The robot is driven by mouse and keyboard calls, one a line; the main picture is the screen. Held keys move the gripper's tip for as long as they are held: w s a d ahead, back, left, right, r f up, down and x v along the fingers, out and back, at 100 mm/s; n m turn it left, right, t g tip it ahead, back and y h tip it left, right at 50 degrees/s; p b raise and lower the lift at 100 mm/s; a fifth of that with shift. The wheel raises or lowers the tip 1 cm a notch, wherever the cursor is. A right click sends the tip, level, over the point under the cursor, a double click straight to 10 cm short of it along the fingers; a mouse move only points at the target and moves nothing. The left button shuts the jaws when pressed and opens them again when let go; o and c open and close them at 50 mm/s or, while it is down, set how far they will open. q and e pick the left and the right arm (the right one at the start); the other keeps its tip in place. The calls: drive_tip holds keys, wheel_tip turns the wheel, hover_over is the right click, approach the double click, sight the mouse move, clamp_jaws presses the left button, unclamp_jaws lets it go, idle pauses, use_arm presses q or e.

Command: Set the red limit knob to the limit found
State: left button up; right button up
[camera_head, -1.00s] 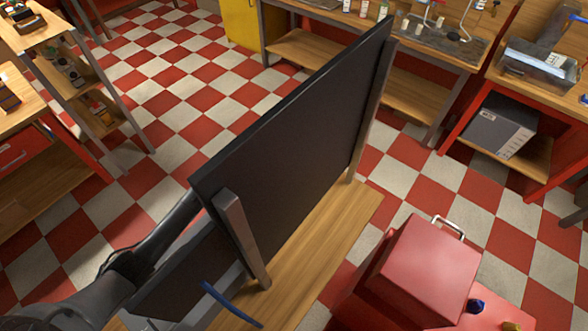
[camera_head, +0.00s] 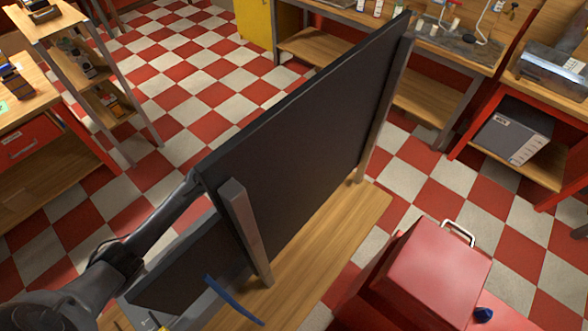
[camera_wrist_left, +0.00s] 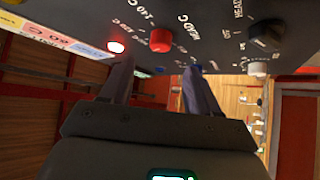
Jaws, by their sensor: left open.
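The red knob (camera_wrist_left: 161,40) sits on a dark panel (camera_wrist_left: 205,22) in the left wrist view, near white lettering that includes "HEAD C" and "140 C". My left gripper (camera_wrist_left: 158,70) is open, its two fingers pointing toward the panel. In the picture the knob lies between and just beyond the fingertips; no contact shows. In the head view my left arm (camera_head: 150,245) reaches behind a large black board (camera_head: 300,135), which hides the gripper and the knob. My right gripper is not in view.
In the head view, a metal post (camera_head: 246,230) supports the board on a wooden bench (camera_head: 330,235). A red box (camera_head: 435,270) stands to the right.

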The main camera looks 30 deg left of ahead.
use_arm(q)
drive_tip(key=shift+b+v, duration=0.35)
drive_tip(key=shift+v, duration=1.7)
drive_tip(key=shift+f, duration=0.1)
wheel_tip(320, 180, up, 10)
drive_tip(key=s+n+g+y+p, duration=0.1)
drive_tip(key=n+g+y+p, duration=0.2)
drive_tip(key=n+y+p, duration=1.25)
drive_tip(key=w+d+f+m+h+p, duration=0.3)
drive_tip(key=w+d+m+h+p, duration=0.1)
drive_tip(key=d, duration=0.5)
drive_tip(key=w+h+p, duration=0.1)
drive_tip(key=h+p, duration=0.1)
drive_tip(key=p, duration=0.1)
drive_tip(key=shift+w+h, duration=0.25)
drive_tip(key=shift+h, duration=0.1)
drive_tip(key=shift+d, duration=0.1)
